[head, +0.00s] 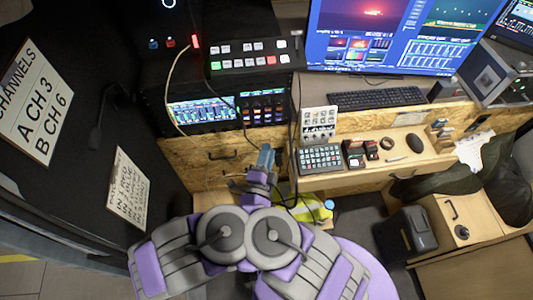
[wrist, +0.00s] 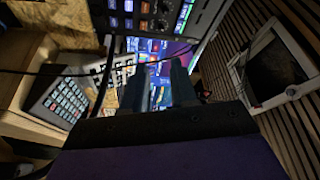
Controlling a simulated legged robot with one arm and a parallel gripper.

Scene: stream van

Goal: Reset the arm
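My gripper (head: 266,157) is at the end of my purple and grey arm, low in the middle of the head view. It points away from me toward the wooden desk front, below the rack of screens and buttons. In the wrist view the two dark fingers of my gripper (wrist: 161,82) stand apart. The lit screen behind shows through the gap between them, and I see nothing held. A cable passes close to the gripper in the head view; whether it touches cannot be told.
Dark cables (head: 294,125) hang near my gripper. A keypad (head: 320,158) and a keyboard (head: 377,98) are on the desk at right. A bright yellow item (head: 308,209) lies beyond my arm. A black case (head: 405,235) stands at right. Signs (head: 35,103) hang on the dark panel at left.

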